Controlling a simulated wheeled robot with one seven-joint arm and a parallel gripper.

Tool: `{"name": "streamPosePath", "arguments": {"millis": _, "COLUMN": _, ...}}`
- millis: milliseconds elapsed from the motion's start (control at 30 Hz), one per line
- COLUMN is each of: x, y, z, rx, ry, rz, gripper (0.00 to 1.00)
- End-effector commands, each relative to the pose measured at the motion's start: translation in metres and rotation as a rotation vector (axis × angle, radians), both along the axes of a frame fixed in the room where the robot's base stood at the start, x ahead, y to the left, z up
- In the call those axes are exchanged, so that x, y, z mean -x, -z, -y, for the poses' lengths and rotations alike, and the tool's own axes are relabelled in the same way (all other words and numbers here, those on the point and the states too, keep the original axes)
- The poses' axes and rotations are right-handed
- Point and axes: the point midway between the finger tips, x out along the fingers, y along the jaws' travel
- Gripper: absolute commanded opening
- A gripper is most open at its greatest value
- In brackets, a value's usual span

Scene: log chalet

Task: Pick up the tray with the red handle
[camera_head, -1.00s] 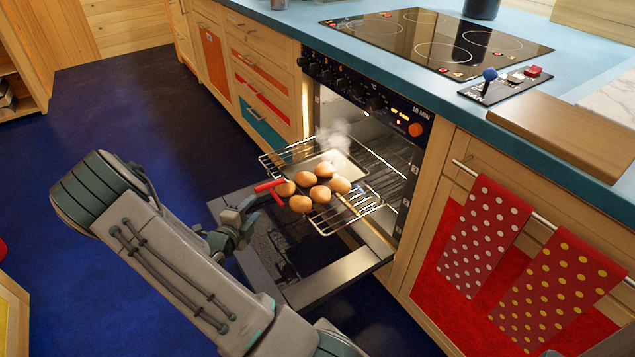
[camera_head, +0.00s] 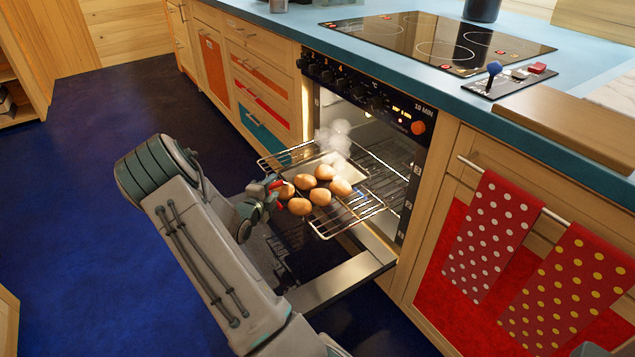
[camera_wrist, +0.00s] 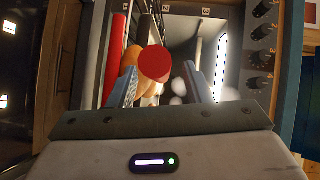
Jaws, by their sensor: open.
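The tray (camera_head: 347,172) is shallow and pale, and sits on the oven rack pulled out over the lowered oven door. It carries several round brown items that look like buns or potatoes. Its red handle (camera_head: 278,184) points toward my arm and is partly covered by my gripper (camera_head: 268,188). In the wrist view, the round red end of the handle (camera_wrist: 155,64) shows between the two open fingers of my gripper (camera_wrist: 163,88), with a gap to the right finger. A second red bar (camera_wrist: 115,58) lies outside the left finger. I cannot tell whether a finger touches the handle.
The wire rack (camera_head: 365,208) extends out of the lit oven. The open oven door (camera_head: 345,282) lies below it. Steam (camera_head: 335,138) rises behind the items. Dotted towels (camera_head: 490,235) hang at the right. The blue floor on the left is clear.

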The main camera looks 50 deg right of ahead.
Motion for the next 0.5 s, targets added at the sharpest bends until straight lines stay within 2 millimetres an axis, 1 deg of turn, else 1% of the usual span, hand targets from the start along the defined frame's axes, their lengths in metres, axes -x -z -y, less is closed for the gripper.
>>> {"name": "streamPosePath", "arguments": {"millis": 200, "x": -0.0005, "y": -0.0004, "z": 0.0006, "rx": 0.000, "ry": -0.001, "rz": 0.000, "gripper": 0.45}}
{"name": "streamPosePath", "arguments": {"millis": 233, "x": -0.0005, "y": -0.0004, "z": 0.0005, "rx": 0.000, "ry": -0.001, "rz": 0.000, "gripper": 0.40}}
{"name": "streamPosePath", "arguments": {"millis": 267, "x": -0.0005, "y": -0.0004, "z": 0.0005, "rx": 0.000, "ry": -0.001, "rz": 0.000, "gripper": 0.31}}
{"name": "streamPosePath", "arguments": {"millis": 300, "x": -0.0005, "y": -0.0004, "z": 0.0005, "rx": 0.000, "ry": -0.001, "rz": 0.000, "gripper": 0.20}}
{"name": "streamPosePath", "arguments": {"millis": 367, "x": -0.0005, "y": -0.0004, "z": 0.0004, "rx": 0.000, "ry": -0.001, "rz": 0.000, "gripper": 0.03}}
{"name": "streamPosePath", "arguments": {"millis": 400, "x": -0.0005, "y": -0.0004, "z": 0.0004, "rx": 0.000, "ry": -0.001, "rz": 0.000, "gripper": 0.00}}
{"name": "streamPosePath", "arguments": {"millis": 500, "x": -0.0008, "y": -0.0027, "z": 0.0013, "rx": 0.005, "ry": -0.001, "rz": 0.002, "gripper": 0.00}}
